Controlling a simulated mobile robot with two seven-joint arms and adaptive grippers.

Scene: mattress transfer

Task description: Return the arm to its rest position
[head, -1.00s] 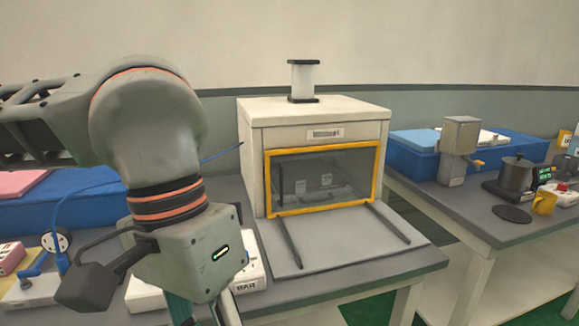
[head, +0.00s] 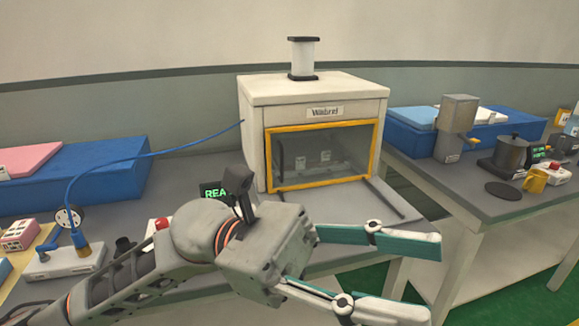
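My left arm (head: 165,265) comes in from the lower left and lies low across the front of the bench in the head view. Its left gripper (head: 430,278) points right, with its two teal-and-white fingers spread wide apart and nothing between them. The gripper is in front of the bench's front edge in the picture, over the floor area. Part of the bench top is hidden behind the arm. My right gripper does not show.
A white cabinet (head: 257,140) with a yellow-framed window (head: 320,155) stands on the bench behind the arm. Left are a blue block (head: 110,175), a pink pad (head: 28,158) and a cabled device (head: 65,262). The right table (head: 470,212) holds a pot (head: 510,155) and yellow mug (head: 535,181).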

